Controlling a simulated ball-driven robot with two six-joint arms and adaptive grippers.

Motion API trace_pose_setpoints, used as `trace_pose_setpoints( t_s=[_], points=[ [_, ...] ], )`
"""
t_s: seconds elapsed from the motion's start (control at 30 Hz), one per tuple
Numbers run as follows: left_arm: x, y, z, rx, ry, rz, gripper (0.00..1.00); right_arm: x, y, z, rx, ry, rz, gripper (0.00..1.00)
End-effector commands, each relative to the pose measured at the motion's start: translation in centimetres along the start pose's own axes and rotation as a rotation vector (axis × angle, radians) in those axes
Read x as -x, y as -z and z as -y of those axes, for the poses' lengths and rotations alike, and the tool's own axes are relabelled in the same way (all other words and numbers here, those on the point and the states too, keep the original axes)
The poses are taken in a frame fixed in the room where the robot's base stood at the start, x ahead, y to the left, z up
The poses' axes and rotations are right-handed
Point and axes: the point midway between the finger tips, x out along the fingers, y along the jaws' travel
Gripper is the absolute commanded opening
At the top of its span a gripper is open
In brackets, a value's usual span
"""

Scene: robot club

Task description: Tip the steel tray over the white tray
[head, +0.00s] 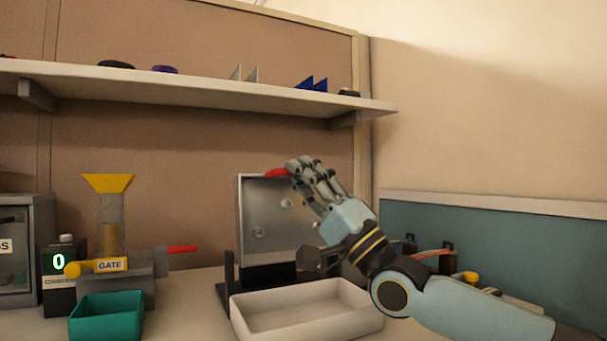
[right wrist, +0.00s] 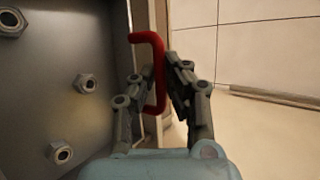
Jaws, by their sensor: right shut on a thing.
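The steel tray (head: 258,210) stands tipped up steeply on a dark stand, behind the white tray (head: 372,318). Its inner face is toward me, and several hex nuts (head: 286,204) show against it. My right gripper (head: 292,170) is shut on the tray's red handle (head: 277,173) at the top edge. In the right wrist view, the fingers (right wrist: 155,85) close around the red handle (right wrist: 150,38), with the steel tray (right wrist: 45,105) and nuts (right wrist: 85,83) at left. The white tray's visible floor looks empty. My left gripper is out of view.
A shelf (head: 200,88) runs above. Cables and small parts (head: 430,252) lie behind my right arm.

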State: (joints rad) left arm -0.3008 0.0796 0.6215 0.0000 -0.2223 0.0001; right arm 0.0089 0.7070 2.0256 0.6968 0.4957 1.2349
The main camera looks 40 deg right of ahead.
Motion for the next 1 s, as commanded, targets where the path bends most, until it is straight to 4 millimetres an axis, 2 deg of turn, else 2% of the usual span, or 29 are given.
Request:
trace_pose_setpoints(
  t_s=[0.03, 0.53, 0.57, 0.6, 0.67, 1.0],
  points=[
    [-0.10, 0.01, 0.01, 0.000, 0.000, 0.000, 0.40, 0.42, -0.05, -0.79, 0.003, -0.022, 0.001, 0.00],
    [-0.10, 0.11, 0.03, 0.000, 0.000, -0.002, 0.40, 0.44, -0.06, -0.81, 0.003, -0.022, 0.001, 0.00],
    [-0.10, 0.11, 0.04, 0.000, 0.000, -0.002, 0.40, 0.44, -0.05, -0.81, 0.003, -0.022, 0.001, 0.10],
    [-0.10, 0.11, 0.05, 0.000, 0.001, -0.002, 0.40, 0.44, -0.05, -0.81, 0.003, -0.022, 0.001, 0.15],
    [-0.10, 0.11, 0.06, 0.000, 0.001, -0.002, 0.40, 0.41, -0.04, -0.77, 0.003, -0.020, 0.001, 0.21],
    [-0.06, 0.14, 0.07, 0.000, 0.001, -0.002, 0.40, 0.22, -0.02, -0.46, 0.001, -0.012, 0.001, 0.21]
  ],
)
